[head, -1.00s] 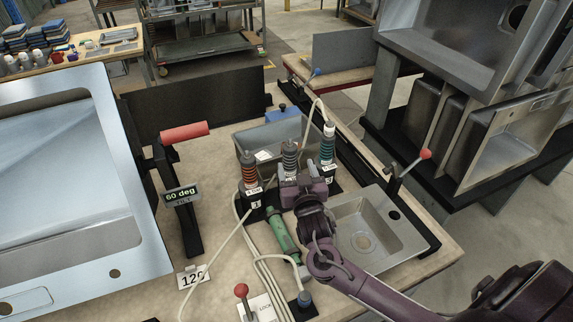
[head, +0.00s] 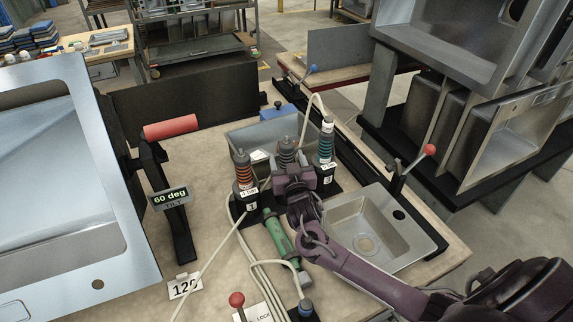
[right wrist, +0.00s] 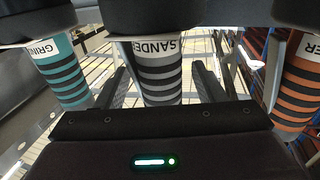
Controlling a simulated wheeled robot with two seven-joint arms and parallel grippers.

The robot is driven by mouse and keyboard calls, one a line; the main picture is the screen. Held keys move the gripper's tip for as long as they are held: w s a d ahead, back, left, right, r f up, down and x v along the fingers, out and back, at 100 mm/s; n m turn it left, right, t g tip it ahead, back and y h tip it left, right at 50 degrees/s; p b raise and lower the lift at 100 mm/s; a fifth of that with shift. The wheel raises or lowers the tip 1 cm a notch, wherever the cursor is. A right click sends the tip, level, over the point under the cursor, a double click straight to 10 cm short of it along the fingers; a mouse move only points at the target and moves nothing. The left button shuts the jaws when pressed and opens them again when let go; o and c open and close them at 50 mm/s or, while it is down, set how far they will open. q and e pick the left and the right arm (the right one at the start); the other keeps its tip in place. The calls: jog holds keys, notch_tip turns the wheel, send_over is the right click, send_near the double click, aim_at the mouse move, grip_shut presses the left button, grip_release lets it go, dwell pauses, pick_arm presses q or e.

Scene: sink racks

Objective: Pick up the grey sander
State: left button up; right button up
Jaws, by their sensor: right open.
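The grey sander (head: 286,148) stands upright in the middle of a row of three tools on the bench. Its black-ringed grey body (right wrist: 158,75) with the "SANDER" label fills the middle of the right wrist view. My right gripper (head: 290,172) is at the sander, hiding its lower part in the head view. In the right wrist view its two dark fingers are apart, one on each side of the sander. I cannot tell whether either finger touches it. My left gripper is not in view.
An orange-ringed tool (head: 242,170) and a teal-ringed tool (head: 326,143) stand close on either side. A green tool (head: 279,238) lies in front among pale hoses. A small sink (head: 362,238) is at right; a large tilted sink (head: 60,220) is at left.

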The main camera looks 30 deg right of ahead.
jog(key=shift+x, duration=1.45)
jog(key=shift+c, duration=0.3)
jog(key=c, duration=1.2)
jog(key=shift+c, duration=0.5)
jog(key=shift+r, duration=0.15)
notch_tip(320, 180, up, 20)
jog(key=b, duration=0.2)
